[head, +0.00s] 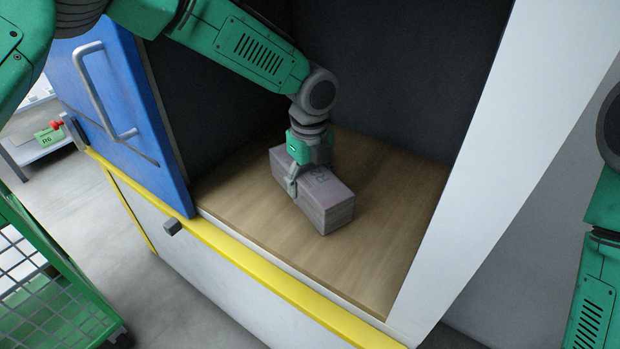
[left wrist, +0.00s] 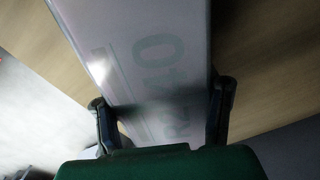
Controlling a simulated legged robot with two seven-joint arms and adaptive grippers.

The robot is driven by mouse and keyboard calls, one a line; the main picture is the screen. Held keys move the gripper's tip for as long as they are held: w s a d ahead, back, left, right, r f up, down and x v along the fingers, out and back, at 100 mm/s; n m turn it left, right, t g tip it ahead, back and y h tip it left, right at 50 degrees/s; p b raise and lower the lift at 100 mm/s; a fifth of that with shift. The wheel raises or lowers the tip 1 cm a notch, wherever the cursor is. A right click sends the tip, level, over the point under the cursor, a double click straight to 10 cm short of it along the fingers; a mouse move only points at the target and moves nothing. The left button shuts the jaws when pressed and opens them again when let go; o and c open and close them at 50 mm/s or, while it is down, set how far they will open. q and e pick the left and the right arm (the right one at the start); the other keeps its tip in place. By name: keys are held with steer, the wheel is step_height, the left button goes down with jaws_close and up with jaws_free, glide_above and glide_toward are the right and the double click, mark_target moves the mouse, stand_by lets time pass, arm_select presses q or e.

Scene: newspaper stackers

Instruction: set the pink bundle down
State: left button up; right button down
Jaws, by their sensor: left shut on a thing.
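The pink bundle (head: 327,205) is a greyish-pink block of stacked paper with dark lettering on top. It lies inside the cabinet, on or just above the wooden floor (head: 395,190); I cannot tell whether it touches. My left gripper (head: 300,180) comes down from above and is shut across the bundle near its far left end. In the left wrist view the bundle (left wrist: 135,45) runs between the two fingers (left wrist: 162,120), pale with faint letters. The underside of the bundle is hidden. My right gripper is out of view; only part of my right arm shows at the right edge.
A blue door (head: 125,100) with a grey handle stands open at the left. A yellow edge strip (head: 255,265) runs along the cabinet front. A white side wall (head: 465,180) bounds the right. A green wire cart (head: 45,285) stands lower left. Wooden floor is bare around the bundle.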

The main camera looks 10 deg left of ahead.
mark_target(311, 171)
arm_select(q)
steer(key=o, duration=1.7)
steer(key=shift+d, duration=0.15)
step_height(311, 171, up, 8)
steer(key=shift+f+p, duration=0.2)
steer(key=shift+p, duration=0.65)
